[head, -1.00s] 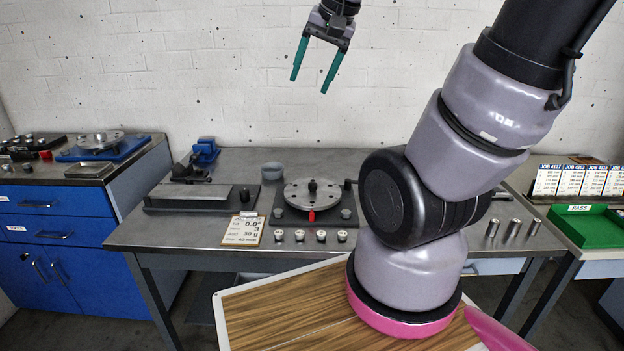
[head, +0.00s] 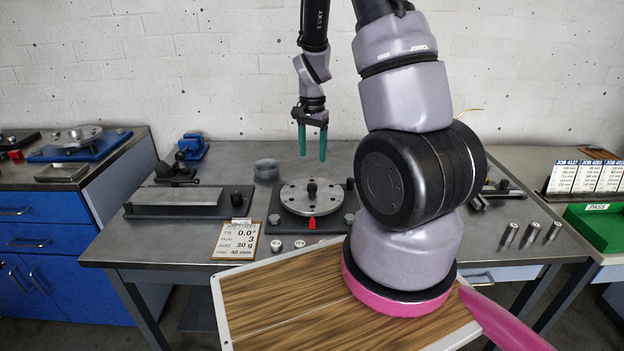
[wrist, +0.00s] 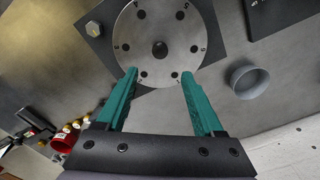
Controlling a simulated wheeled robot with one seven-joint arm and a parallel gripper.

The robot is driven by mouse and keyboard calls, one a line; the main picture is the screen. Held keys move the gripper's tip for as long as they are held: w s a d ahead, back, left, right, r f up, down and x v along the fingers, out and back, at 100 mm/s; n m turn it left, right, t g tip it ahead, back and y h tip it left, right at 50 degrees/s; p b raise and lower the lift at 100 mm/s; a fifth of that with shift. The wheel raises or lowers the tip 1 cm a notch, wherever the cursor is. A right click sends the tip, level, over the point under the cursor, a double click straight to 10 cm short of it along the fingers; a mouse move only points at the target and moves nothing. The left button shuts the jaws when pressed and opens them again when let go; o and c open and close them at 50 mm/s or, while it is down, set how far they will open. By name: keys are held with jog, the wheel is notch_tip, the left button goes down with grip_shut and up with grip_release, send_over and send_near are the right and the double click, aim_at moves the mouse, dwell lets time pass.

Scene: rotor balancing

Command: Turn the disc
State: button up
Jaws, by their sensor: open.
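The disc (head: 295,200) is a flat round metal plate with a dark central knob and a ring of holes, lying level on a dark square base (head: 279,215) on the workbench. A red marker (head: 312,222) stands at its front edge. In the wrist view the disc (wrist: 180,30) shows dark holes with markings near its rim. My gripper (head: 312,158) has two teal fingers pointing down, open and empty, above the disc and apart from it. In the wrist view the fingers (wrist: 158,75) frame the near rim of the disc.
A job card (head: 236,240) lies left of the base. Small round weights (head: 299,243) sit in front. A grey cup (head: 266,169) stands behind the disc, and a metal block (head: 178,197) on a plate lies left. Metal cylinders (head: 532,233) stand at the right.

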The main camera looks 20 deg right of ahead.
aim_at(312, 185)
notch_tip(312, 185, down, 10)
jog(key=shift+f, duration=0.25)
dwell(0.3)
grip_shut()
dwell(1.3)
